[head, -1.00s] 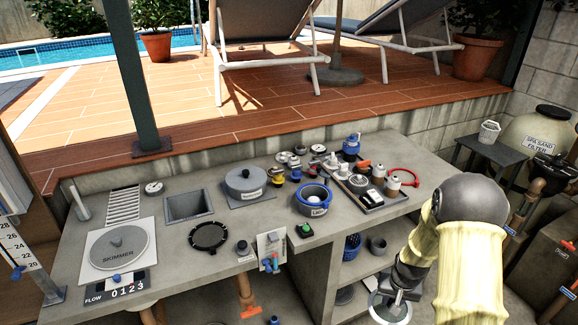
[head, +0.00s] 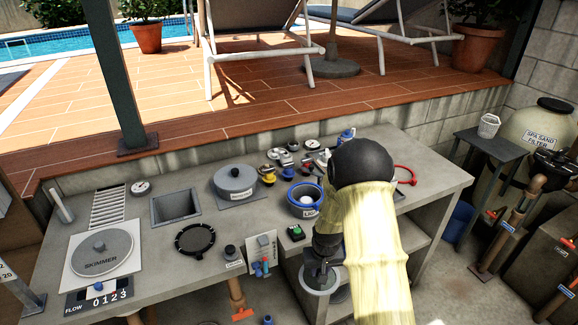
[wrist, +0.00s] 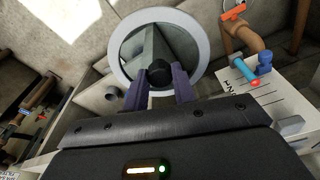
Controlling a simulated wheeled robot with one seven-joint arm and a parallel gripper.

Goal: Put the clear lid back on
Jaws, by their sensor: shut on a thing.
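My gripper (wrist: 159,78) is shut on the black knob of the clear lid (wrist: 158,14), with a purple-grey finger on each side of the knob. The lid is a round see-through disc with a pale rim. In the head view the lid (head: 322,291) hangs from my gripper (head: 319,271) in front of the bench's front edge, below the top. A blue-rimmed pot (head: 293,204) with a front label, hard to read, stands open on the bench with a white thing inside. It is up and left of the lid. My arm hides part of the bench right of it.
A grey lidded pot (head: 236,184), a black ring (head: 195,239), the skimmer cover (head: 101,252) and a switch panel (head: 262,248) occupy the bench. A green button box (head: 296,232) sits in front of the blue-rimmed pot. A red ring (head: 405,174) lies at the right.

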